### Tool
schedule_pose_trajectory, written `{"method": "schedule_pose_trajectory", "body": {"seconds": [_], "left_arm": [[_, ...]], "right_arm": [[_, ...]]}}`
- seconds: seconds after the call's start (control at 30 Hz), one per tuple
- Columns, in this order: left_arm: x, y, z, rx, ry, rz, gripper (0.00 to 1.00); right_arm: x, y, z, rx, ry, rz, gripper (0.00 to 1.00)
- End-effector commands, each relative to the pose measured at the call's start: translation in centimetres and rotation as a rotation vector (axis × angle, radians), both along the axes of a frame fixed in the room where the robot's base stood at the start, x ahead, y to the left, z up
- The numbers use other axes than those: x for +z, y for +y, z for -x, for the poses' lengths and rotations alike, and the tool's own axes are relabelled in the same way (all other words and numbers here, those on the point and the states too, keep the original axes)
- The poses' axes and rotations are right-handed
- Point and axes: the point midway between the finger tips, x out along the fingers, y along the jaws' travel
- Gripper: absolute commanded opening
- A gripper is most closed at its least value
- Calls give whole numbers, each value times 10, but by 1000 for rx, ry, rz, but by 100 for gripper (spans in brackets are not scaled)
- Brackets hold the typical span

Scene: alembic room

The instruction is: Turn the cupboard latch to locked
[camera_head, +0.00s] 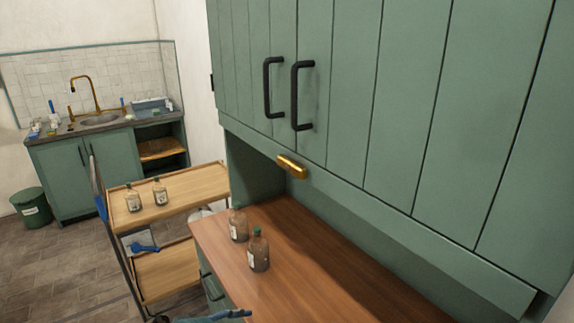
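The cupboard (410,115) is green with vertical planks and fills the upper right, above a wooden counter. Its two doors look shut, with two black bar handles (274,88) side by side at the meeting edge. The brass latch (292,166) is a short rounded bar on the cupboard's lower rail, just below the doors. It lies near horizontal along the rail, tilted down to the right in the picture. I cannot tell from this whether it is locked. Nothing touches it. Neither of my grippers can be made out.
Two brown bottles (259,251) stand on the wooden counter (330,275) below the latch. A trolley (185,193) with two bottles stands to the left. A blue shape (215,317), cut off at the bottom edge, is unclear. Floor (60,275) is free at left, before the sink unit (75,180).

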Motion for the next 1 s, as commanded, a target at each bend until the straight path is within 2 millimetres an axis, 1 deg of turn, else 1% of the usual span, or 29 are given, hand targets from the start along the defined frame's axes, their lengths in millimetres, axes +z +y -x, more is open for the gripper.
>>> {"method": "schedule_pose_trajectory", "body": {"seconds": [0.03,0.07,0.1,0.17,0.2,0.23,0.27,0.3,0.4,0.5,0.6,0.63,0.77,1.0], "left_arm": [[37,-5,-17,1,-29,61,52],[57,-8,-26,4,-37,107,52],[85,-13,-38,8,-47,174,52],[132,-18,-55,13,-57,283,52],[164,-20,-65,14,-61,357,52],[189,-22,-71,12,-63,412,52],[214,-23,-75,9,-63,468,52],[245,-24,-80,3,-58,537,52],[314,-25,-84,-17,-38,687,52],[358,-25,-83,-35,-17,784,52],[379,-26,-82,-46,-4,831,52],[383,-27,-83,-47,-2,838,52],[386,-40,-91,-48,2,845,52],[387,-79,-117,-48,1,845,52]], "right_arm": [[0,-3,4,2,5,4,0],[1,-5,5,1,8,6,0],[1,-8,7,2,10,9,0],[1,-10,10,3,15,12,0],[1,-10,12,3,17,11,0],[1,-9,12,3,18,11,0],[1,-8,13,2,19,10,0],[1,-5,14,1,20,7,0],[1,5,13,-2,20,-5,0],[2,12,13,-4,18,-13,0],[3,12,12,-3,16,-13,0],[4,11,11,-3,16,-12,0],[13,6,10,-1,14,-6,0],[33,2,6,-1,7,-2,0]]}}
